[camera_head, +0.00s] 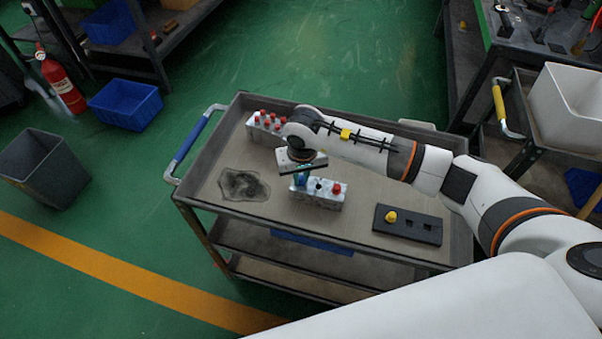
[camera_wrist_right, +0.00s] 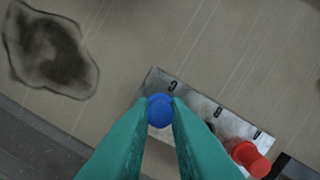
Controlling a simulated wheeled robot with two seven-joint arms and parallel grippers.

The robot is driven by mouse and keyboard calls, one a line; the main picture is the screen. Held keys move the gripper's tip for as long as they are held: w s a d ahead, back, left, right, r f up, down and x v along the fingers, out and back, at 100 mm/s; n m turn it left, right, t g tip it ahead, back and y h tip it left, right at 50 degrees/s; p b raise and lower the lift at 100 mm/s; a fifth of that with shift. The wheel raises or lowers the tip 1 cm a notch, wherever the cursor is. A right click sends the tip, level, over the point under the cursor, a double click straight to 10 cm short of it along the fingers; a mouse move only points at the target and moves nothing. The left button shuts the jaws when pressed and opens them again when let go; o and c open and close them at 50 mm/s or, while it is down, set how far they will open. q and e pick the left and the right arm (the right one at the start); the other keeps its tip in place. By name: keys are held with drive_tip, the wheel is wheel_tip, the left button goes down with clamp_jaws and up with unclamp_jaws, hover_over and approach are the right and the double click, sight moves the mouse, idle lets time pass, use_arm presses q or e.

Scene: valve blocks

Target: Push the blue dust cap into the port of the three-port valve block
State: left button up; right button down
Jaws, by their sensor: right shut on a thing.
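The three-port valve block (camera_head: 327,200) is a grey metal block on the cart top. A red cap (camera_head: 337,188) stands on its right port, and its dark middle port (camera_head: 319,187) is open. My right gripper (camera_head: 301,177) is above the left end of the block. In the right wrist view its teal fingers (camera_wrist_right: 160,118) are shut on the blue dust cap (camera_wrist_right: 160,109), over the end marked like a C. The block (camera_wrist_right: 196,101) and red cap (camera_wrist_right: 250,158) also show there. The fingers hide the left port, so I cannot tell how deep the cap sits.
Another block with several red caps (camera_head: 266,122) stands at the cart's back left. A black holder (camera_head: 407,226) with a yellow cap (camera_head: 391,216) and two empty recesses lies at right. A dark stain (camera_head: 243,185) marks the clear left part of the cart top (camera_head: 217,155).

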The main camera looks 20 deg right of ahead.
drive_tip(key=shift+f, duration=0.1)
drive_tip(key=c, duration=1.3)
unclamp_jaws()
wheel_tip(320, 180, up, 12)
drive_tip(key=s+b, duration=0.1)
drive_tip(key=shift+s, duration=0.2)
drive_tip(key=shift+s+f, duration=0.1)
